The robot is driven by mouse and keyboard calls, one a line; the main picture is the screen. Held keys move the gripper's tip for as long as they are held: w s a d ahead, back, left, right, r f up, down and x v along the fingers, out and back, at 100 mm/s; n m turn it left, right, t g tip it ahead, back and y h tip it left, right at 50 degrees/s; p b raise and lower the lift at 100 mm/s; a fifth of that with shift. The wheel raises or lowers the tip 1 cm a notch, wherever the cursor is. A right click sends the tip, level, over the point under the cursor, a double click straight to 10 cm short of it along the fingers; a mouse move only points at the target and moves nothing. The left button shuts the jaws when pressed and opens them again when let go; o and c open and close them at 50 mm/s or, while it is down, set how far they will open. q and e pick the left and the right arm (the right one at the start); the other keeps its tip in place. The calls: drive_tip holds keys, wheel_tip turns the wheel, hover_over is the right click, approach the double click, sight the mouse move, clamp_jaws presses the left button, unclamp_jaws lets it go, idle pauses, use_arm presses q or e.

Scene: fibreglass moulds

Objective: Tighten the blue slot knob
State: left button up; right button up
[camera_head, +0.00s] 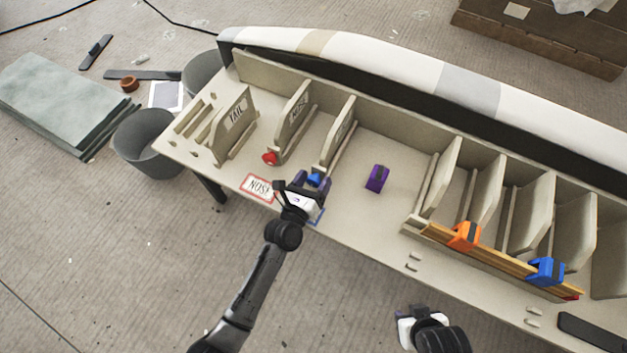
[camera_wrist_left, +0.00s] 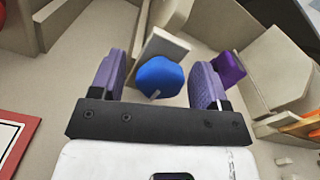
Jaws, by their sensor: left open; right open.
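The blue slot knob (camera_head: 314,180) sits at the front end of a slot below an upright panel on the bench. In the left wrist view the blue knob (camera_wrist_left: 160,77) is a rounded, many-sided piece between and beyond my left fingers. My left gripper (camera_head: 312,184) is open around the knob's sides in the head view, with its purple finger pads (camera_wrist_left: 205,85) apart; I cannot tell whether they touch it. My right gripper (camera_head: 415,312) is low in the head view, off the front of the bench, and its fingers are mostly hidden.
A red knob (camera_head: 270,158) sits left of the blue one. A purple clamp (camera_head: 377,178) stands on the bench to the right. Orange (camera_head: 465,236) and blue (camera_head: 546,271) clamps grip a wooden strip. A red-bordered label (camera_head: 258,187) lies near the front edge.

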use_arm(q)
drive_tip(key=c, duration=0.9)
drive_tip(key=shift+m, duration=0.3)
drive_tip(key=shift+m+p, duration=0.65)
drive_tip(key=shift+m, duration=0.35)
drive_tip(key=shift+m+p, duration=0.45)
drive_tip(key=shift+m, duration=1.75)
